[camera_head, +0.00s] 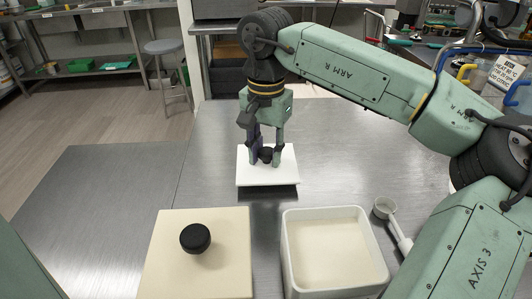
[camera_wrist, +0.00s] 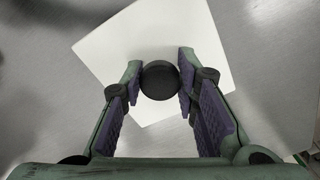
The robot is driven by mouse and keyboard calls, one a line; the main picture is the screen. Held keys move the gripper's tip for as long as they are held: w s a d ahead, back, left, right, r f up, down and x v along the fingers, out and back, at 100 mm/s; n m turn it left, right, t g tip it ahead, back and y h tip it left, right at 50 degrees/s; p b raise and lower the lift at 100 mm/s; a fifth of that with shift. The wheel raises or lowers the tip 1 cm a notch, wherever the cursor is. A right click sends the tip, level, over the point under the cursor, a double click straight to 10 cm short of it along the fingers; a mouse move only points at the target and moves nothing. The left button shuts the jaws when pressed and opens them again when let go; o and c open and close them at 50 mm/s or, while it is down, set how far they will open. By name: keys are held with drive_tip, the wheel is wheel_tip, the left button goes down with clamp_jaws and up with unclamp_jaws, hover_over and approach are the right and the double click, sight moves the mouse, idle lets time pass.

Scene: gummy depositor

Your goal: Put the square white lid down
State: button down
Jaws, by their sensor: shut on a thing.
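The square white lid (camera_head: 252,178) is at the middle of the steel table, level or nearly so. A dark band shows under its front edge; I cannot tell whether it touches the table. My gripper (camera_head: 265,152) points down over it, shut on the lid's round black knob (camera_wrist: 160,82). In the wrist view the knob sits between the two fingertips, and the white lid (camera_wrist: 125,45) spreads out beneath, turned at an angle.
A cream square board or lid (camera_head: 200,275) with a black knob (camera_head: 195,238) lies at the front left. Beside it stands a white square tub (camera_head: 288,262) with pale contents. A measuring scoop (camera_head: 384,208) lies to its right. Bare steel (camera_head: 215,140) surrounds the white lid.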

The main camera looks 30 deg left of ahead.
sight(266, 151)
drive_tip(key=shift+f, duration=0.55)
drive_tip(key=shift+f, duration=0.15)
drive_tip(key=c, duration=1.2)
unclamp_jaws()
drive_tip(key=shift+c, duration=0.2)
wheel_tip(266, 151, up, 12)
drive_tip(key=shift+r+b, duration=0.2)
drive_tip(key=shift+b, duration=0.2)
